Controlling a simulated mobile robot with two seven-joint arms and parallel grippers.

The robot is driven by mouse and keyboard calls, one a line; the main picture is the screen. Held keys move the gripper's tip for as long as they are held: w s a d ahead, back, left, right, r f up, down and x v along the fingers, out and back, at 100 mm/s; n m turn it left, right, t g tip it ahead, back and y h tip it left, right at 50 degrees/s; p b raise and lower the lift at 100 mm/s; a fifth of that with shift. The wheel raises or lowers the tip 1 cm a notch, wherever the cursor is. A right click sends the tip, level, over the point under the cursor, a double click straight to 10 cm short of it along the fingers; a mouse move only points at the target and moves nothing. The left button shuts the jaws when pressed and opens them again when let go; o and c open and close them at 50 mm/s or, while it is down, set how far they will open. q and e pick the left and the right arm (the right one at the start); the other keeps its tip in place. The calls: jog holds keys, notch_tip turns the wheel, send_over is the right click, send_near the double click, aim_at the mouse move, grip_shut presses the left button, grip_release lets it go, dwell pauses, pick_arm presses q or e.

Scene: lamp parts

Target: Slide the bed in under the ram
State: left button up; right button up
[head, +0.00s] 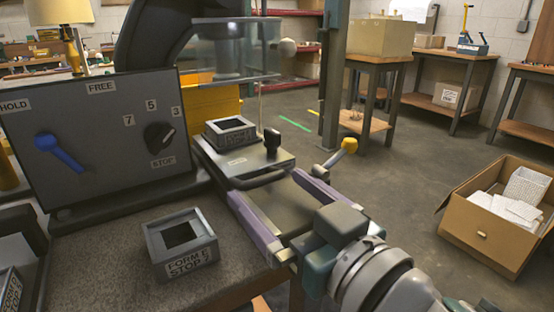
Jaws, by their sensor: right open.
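The bed (274,163) is a dark flat plate, drawn out toward me in front of the press. A grey square form (231,131) with an open middle sits on it, beside a black knob (271,137). A dark bar handle (262,179) runs along the bed's near edge. My right gripper (265,184) is open, its two purple fingers reaching from the lower right toward the two ends of the handle. I cannot tell whether they touch it. The press's dark curved frame (160,35) rises behind; the ram is not clear behind the see-through guard (222,50). My left gripper is not in view.
A panel (100,135) with a blue lever (58,150) and a black dial (158,136) stands at left. A second form (181,245) marked "STOP" sits on the near bench. A yellow-knobbed lever (340,157) stands just right of the bed. A cardboard box (480,237) lies on the floor.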

aim_at(307, 223)
jog(key=v, duration=0.6)
jog(key=shift+p, duration=0.4)
jog(key=shift+w, duration=0.1)
jog(key=shift+a, duration=0.1)
